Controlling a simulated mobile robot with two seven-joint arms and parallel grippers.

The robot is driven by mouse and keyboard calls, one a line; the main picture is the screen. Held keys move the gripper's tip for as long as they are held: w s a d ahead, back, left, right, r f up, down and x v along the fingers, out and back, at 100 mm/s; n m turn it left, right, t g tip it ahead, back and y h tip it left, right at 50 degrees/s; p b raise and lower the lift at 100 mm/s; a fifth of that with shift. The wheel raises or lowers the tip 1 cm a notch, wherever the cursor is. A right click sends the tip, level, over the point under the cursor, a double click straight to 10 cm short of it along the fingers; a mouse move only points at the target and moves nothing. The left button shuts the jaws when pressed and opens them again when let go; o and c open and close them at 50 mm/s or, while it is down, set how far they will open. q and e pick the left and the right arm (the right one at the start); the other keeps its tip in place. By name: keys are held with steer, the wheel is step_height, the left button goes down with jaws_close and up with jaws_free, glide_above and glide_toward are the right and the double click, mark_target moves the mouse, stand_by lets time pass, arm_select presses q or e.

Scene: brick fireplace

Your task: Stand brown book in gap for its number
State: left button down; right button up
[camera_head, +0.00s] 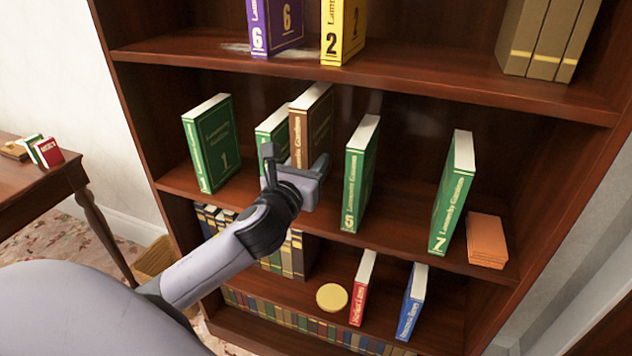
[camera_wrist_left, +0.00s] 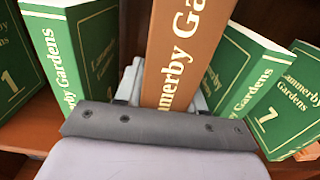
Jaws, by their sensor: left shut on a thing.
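The brown book (camera_head: 318,125) stands roughly upright at the middle shelf (camera_head: 400,235), spine toward me. My left gripper (camera_head: 297,172) is shut on its lower part; the wrist view shows the brown book (camera_wrist_left: 185,45) between the fingers (camera_wrist_left: 163,90). Green books numbered 1 (camera_head: 212,145), 5 (camera_head: 358,175) and 7 (camera_head: 452,195) stand on this shelf. Another green book (camera_head: 271,127) is close at the brown book's left, its number hidden by my gripper. The brown book's number and bottom edge are hidden too. My right gripper is out of view.
The upper shelf holds purple book 6 (camera_head: 275,25), yellow book 2 (camera_head: 343,30) and tan volumes (camera_head: 545,40). An orange block (camera_head: 487,240) lies right of book 7. Below are a yellow disc (camera_head: 332,297), a red book (camera_head: 361,290) and a blue book (camera_head: 411,303). Room shows between 5 and 7.

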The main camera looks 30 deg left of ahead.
mark_target(316, 153)
arm_select(q)
steer(key=x, duration=0.3)
steer(key=shift+w+r, duration=0.15)
steer(key=shift+f+b, duration=0.4)
steer(key=shift+f, duration=0.6)
step_height(316, 153, down, 4)
steer(key=shift+f+b, duration=0.25)
steer(key=shift+b, duration=0.6)
steer(key=shift+w+f, duration=0.1)
steer(key=shift+f, duration=0.2)
steer(key=shift+f, duration=0.1)
steer(key=c, duration=0.7)
jaws_free()
steer(key=shift+f, duration=0.1)
